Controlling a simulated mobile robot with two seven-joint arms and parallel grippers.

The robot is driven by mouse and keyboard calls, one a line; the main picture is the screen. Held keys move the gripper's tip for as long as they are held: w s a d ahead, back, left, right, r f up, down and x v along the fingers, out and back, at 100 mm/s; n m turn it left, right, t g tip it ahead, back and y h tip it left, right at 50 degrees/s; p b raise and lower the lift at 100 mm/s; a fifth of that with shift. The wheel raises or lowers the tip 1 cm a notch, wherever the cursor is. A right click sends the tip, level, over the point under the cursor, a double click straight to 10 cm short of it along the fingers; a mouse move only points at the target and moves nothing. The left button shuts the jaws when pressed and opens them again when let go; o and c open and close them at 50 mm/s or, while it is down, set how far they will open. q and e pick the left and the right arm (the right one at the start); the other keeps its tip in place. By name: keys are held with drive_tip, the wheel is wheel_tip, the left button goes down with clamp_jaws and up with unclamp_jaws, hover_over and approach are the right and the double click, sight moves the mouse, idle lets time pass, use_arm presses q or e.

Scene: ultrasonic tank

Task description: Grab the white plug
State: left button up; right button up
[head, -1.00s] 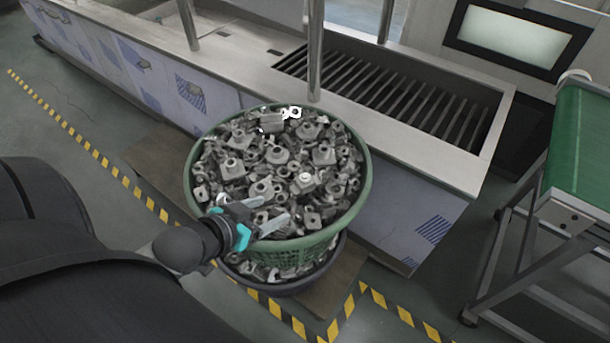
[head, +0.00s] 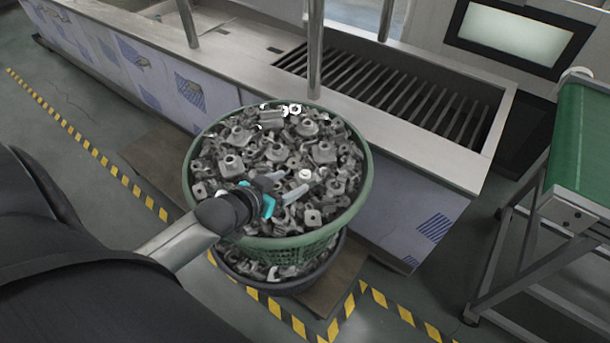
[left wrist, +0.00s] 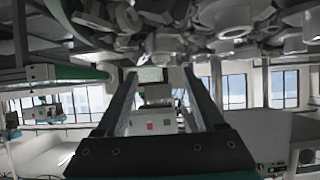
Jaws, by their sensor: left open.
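A small white plug (head: 304,174) lies on top of the grey metal parts heaped in the green basket (head: 362,188), right of the middle of the heap. My left gripper (head: 290,184) reaches over the heap from the left, with its fingertips just short of the plug. Its two fingers are apart and nothing shows between them; the left wrist view (left wrist: 162,78) shows the same. I cannot pick out the plug in the left wrist view. My right gripper is in neither view.
A dark basin (head: 290,287) holding more parts sits under the basket. Behind stands a long steel tank (head: 400,140) with a slatted opening and upright posts. A green conveyor (head: 580,145) stands at the right. Grey parts fill the top of the wrist view.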

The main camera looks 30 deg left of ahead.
sight(305, 173)
use_arm(q)
drive_tip(key=shift+r+b+x, duration=0.15)
drive_tip(key=shift+x, duration=1.3)
drive_tip(key=shift+r+b+x, duration=0.1)
drive_tip(key=shift+b+x, duration=0.05)
drive_tip(key=shift+x, duration=1.3)
drive_tip(key=shift+w+a, duration=0.1)
drive_tip(key=shift+w, duration=0.05)
drive_tip(key=shift+c, duration=0.3)
clamp_jaws()
